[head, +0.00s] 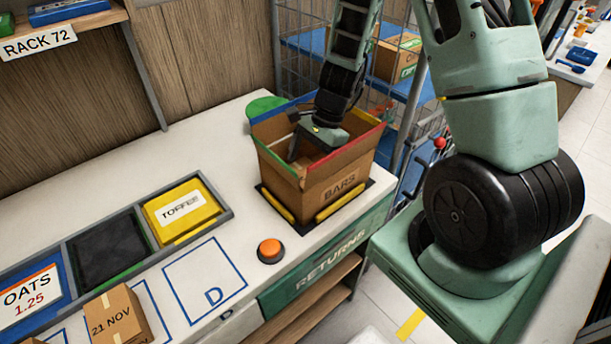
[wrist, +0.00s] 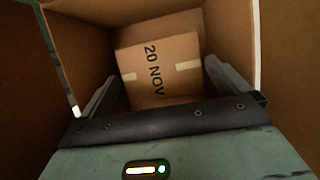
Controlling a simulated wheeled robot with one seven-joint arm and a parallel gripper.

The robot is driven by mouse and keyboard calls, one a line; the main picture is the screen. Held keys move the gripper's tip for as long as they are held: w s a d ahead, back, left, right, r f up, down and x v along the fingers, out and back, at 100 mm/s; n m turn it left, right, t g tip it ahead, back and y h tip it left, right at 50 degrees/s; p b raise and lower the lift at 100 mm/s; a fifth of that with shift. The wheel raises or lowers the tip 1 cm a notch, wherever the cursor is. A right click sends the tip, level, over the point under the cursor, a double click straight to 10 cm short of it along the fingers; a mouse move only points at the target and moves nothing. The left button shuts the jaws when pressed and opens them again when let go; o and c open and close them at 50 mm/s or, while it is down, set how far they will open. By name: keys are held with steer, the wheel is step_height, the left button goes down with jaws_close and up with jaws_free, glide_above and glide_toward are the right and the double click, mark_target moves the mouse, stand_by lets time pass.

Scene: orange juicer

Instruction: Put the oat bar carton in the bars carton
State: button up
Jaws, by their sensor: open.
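The bars carton (head: 333,194) is an open brown box with coloured rim edges, standing on the counter. My gripper (head: 303,150) reaches down into it from above. In the wrist view my gripper (wrist: 160,85) is open, its two fingers apart. A small brown carton (wrist: 160,70) marked "20 NOV" lies inside the bars carton, beyond and between the fingertips. I cannot tell whether the fingers touch it. Its label does not show whether it is the oat bar carton. The bars carton's walls hide it in the head view.
Another small carton (head: 117,318) marked "21 NOV" stands at the front left. An orange button (head: 270,250) is in front of the bars carton. A tray (head: 229,212) holds a yellow toffee box (head: 182,209). A wire cage (head: 310,60) stands behind.

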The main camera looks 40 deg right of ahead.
steer(key=v, duration=0.7)
steer(key=shift+d+r, duration=0.1)
steer(key=shift+r, duration=0.05)
